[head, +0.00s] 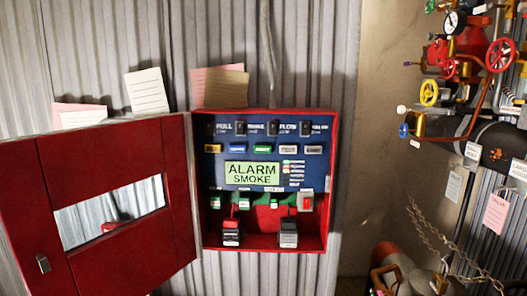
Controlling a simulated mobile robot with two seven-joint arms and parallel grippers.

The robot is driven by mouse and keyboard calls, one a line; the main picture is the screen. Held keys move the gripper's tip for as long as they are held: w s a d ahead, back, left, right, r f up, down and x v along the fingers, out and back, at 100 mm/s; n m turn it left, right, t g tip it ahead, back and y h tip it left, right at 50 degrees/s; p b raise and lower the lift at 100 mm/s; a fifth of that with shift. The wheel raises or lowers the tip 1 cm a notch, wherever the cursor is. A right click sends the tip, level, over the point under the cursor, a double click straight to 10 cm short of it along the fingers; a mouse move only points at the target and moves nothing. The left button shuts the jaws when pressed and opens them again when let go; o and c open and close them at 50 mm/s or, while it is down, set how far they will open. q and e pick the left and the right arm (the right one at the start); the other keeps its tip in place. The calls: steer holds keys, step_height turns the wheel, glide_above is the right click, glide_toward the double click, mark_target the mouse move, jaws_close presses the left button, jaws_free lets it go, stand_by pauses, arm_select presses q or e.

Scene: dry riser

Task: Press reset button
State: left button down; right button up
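The red alarm box (331,180) hangs on the corrugated wall, its red door (100,170) swung open to the left. On its blue panel is a lit display (252,174) reading "ALARM SMOKE". A red button or switch (306,202) sits at the lower right of the panel. Neither of my grippers is in view.
Two dark blocks, one at left (231,232) and one at right (288,232), stand at the box's bottom. Paper notes (147,91) are on the wall. Pipes with valve wheels (499,55) and a gauge (455,22) fill the right side; a chain (440,240) hangs below them.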

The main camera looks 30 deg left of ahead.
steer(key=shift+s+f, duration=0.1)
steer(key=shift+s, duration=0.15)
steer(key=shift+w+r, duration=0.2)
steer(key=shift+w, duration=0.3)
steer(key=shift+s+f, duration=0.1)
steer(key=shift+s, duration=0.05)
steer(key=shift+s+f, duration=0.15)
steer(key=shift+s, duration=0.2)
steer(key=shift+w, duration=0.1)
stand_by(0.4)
